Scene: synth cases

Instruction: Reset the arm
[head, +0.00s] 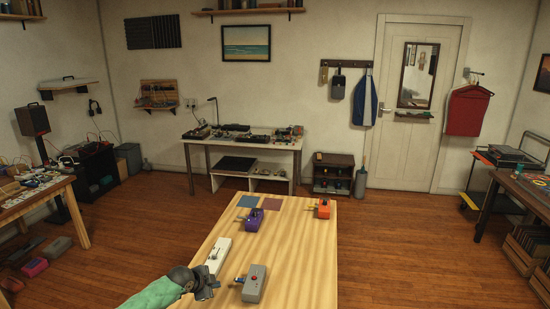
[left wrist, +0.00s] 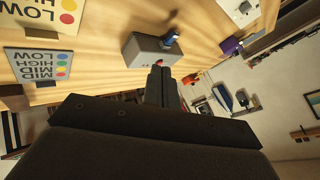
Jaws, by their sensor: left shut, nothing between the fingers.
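My left arm, in a green sleeve, comes in at the bottom of the head view. Its dark left gripper (head: 208,284) is shut and empty over the near left part of the wooden table (head: 305,260). My right gripper is not in view.
A white box (head: 217,256), a purple box (head: 252,220) and an orange box (head: 323,208) stand on the table. Blue (head: 248,201) and mauve (head: 272,204) squares lie at its far end. The wrist view shows cards (left wrist: 38,64) lettered LOW, HIGH, MID.

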